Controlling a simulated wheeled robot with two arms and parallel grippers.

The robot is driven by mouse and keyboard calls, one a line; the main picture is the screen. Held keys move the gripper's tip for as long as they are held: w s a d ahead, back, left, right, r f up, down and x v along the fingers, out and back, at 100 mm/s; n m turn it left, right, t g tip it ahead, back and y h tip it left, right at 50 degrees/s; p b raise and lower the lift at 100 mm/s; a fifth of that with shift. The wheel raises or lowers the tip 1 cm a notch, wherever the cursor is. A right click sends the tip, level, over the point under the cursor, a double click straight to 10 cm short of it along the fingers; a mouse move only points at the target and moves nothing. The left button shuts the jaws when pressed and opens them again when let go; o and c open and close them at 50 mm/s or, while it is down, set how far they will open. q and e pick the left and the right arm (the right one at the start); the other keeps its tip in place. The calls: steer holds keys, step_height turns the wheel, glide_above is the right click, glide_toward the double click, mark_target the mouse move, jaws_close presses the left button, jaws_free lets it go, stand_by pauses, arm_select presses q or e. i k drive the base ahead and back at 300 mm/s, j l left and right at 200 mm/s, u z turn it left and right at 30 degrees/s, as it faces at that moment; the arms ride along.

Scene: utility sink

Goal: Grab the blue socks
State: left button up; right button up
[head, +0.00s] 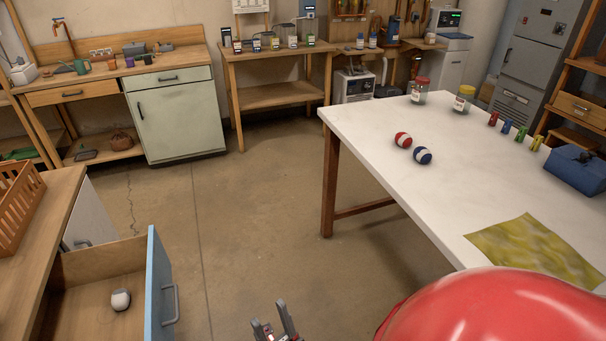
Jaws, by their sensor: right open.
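The blue socks (422,155) are a rolled blue and white ball on the white table (370,119), near its left edge. My right gripper (270,316) is open at the bottom edge of the head view, over the floor. It is empty as far as I can see, and well apart from the socks. Only its fingers show. My left gripper is not in view.
A red and white ball (403,140) sits beside the blue one. Two jars, several coloured clips, a blue box (577,172) and a yellow-green cloth (535,246) are also there. An open drawer (88,303) at lower left holds a whitish ball (120,300). Floor between is clear.

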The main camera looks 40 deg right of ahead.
mark_target(422, 154)
steer(key=z, duration=1.85)
steer(key=i+l+u, duration=0.25)
steer(key=l+u, duration=0.25)
steer(key=l, duration=0.15)
